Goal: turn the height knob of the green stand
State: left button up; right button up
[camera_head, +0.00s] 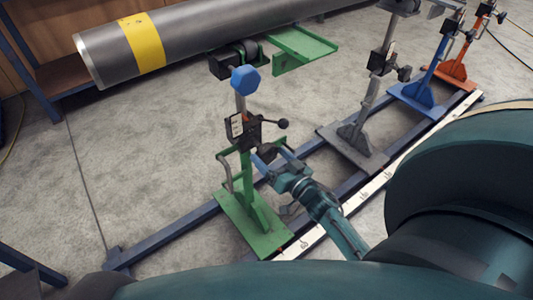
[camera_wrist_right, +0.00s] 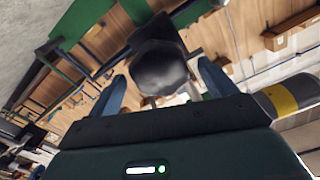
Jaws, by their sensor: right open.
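The green stand (camera_head: 246,190) stands on the floor rail under the near end of the grey pipe, with a black clamp block on its post. A dark, rounded knob (camera_wrist_right: 160,68) sits between my right gripper's two blue fingers in the right wrist view. It also shows as a small dark knob (camera_head: 268,149) beside the post in the head view. My right gripper (camera_head: 274,157) is open around it; finger contact cannot be told. A black ball-ended lever (camera_head: 283,124) and a blue hexagonal piece (camera_head: 245,79) are higher on the stand. My left gripper is not in view.
The grey pipe (camera_head: 190,38) with a yellow band runs above the stand. Grey (camera_head: 355,142), blue (camera_head: 418,94) and orange (camera_head: 456,74) stands follow along the rail. A green plate (camera_head: 303,46) is beside the pipe. Bare floor lies left of the stand.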

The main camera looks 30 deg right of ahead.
jog(key=shift+w+a, duration=0.1)
jog(key=shift+w, duration=1.3)
jog(key=shift+c, duration=0.3)
jog(key=c, duration=0.9)
